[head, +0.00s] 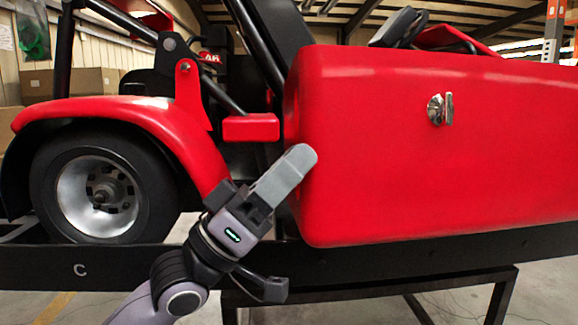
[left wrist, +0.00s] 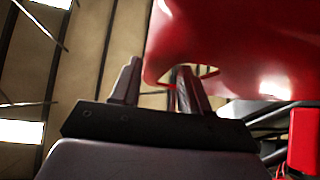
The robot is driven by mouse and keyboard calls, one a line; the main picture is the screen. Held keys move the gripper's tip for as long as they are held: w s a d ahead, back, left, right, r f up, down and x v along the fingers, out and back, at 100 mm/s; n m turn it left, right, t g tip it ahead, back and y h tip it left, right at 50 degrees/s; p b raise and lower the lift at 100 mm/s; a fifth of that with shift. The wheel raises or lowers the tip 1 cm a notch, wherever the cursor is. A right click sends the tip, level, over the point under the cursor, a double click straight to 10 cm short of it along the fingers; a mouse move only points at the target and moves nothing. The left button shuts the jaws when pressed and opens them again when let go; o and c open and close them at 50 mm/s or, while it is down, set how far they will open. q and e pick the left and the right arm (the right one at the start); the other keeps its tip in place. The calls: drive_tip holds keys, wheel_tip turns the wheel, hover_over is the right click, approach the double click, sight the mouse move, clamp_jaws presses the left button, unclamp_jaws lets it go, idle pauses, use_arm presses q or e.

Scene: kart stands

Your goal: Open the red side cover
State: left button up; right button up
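The red side cover (head: 400,150) fills the right of the head view and looks closed. A silver latch handle (head: 440,109) sits on its face. My left gripper (head: 290,168) is at the cover's left end, its grey finger overlapping the rounded edge in the picture. In the left wrist view, the two fingers of the left gripper (left wrist: 158,88) stand apart with a gap between them. The cover's red edge (left wrist: 230,40) shows above and partly between them, beside the right finger. I cannot tell whether a finger touches it. My right gripper is not in view.
A black rail (head: 90,267) runs below the cover, on a dark stand (head: 495,300). A wheel (head: 100,195) under a red fender (head: 110,110) is at the left. Black frame tubes and a small red block (head: 250,128) lie close behind the gripper.

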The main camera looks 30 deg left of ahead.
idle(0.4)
use_arm(q)
drive_tip(key=b+v, duration=0.1)
drive_tip(key=v, duration=0.6)
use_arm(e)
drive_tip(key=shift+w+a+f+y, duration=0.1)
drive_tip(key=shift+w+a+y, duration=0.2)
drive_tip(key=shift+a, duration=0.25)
use_arm(q)
drive_tip(key=shift+s, duration=0.1)
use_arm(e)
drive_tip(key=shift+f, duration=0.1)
